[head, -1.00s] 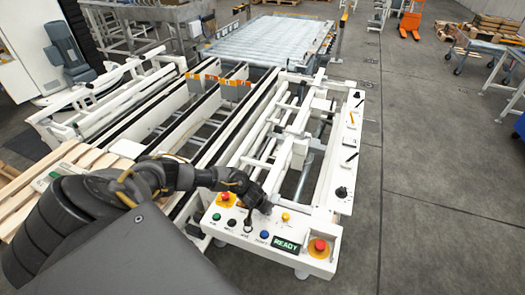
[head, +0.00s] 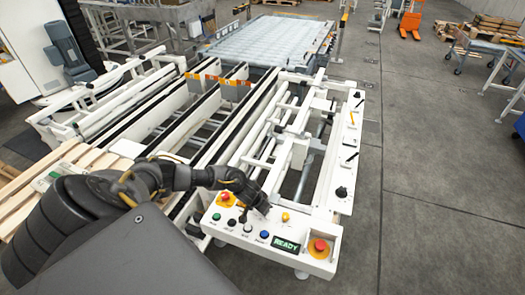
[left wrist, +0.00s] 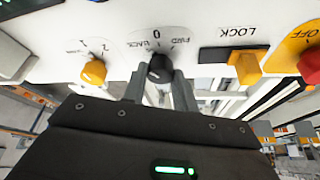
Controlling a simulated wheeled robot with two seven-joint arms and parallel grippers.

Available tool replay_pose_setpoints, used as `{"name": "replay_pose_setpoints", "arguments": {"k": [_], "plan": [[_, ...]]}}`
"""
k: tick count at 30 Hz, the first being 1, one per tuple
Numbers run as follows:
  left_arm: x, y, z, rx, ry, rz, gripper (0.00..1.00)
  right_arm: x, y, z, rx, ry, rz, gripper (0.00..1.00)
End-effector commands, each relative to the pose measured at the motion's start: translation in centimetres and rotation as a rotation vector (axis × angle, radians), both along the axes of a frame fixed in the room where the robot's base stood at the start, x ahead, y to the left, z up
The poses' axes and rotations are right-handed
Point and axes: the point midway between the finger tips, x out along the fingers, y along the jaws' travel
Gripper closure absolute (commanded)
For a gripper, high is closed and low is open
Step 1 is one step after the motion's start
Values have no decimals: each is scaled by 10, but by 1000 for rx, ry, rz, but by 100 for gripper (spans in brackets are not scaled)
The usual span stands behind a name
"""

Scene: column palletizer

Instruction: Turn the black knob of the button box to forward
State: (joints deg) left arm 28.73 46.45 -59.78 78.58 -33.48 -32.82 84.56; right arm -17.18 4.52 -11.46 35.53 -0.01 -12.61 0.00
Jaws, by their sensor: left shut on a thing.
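The black knob (left wrist: 160,68) is in the left wrist view, on the white button box beside the marks 0, FWD and BACK. My left gripper (left wrist: 158,88) has its fingers on either side of the knob and is shut on it. I cannot clearly read which mark the knob points to. In the head view, the button box (head: 213,226) is at the front end of the white conveyor frame. My left gripper (head: 264,207) reaches its back edge from the left, and it hides the knob there. My right gripper is not in view.
In the left wrist view, a yellow selector (left wrist: 93,72) sits left of the knob, and a yellow LOCK switch (left wrist: 246,66) and red button (left wrist: 310,66) sit right. In the head view, a green READY display (head: 286,244) is on the box. Open floor (head: 430,200) lies to the right.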

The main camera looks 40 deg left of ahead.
Motion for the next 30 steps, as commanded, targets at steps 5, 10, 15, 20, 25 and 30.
{"name": "replay_pose_setpoints", "arguments": {"k": [5,10,15,20,25,30], "plan": [[0,2,-2,0,1,-154,94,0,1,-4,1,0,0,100],[1,3,-2,0,0,-316,94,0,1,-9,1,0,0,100],[2,4,-2,-1,-1,-479,94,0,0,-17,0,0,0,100],[2,4,-3,-1,-1,-631,94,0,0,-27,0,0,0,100],[4,5,-4,0,-2,-794,94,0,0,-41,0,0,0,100],[5,6,-5,1,-1,-953,94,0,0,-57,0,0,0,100]]}}
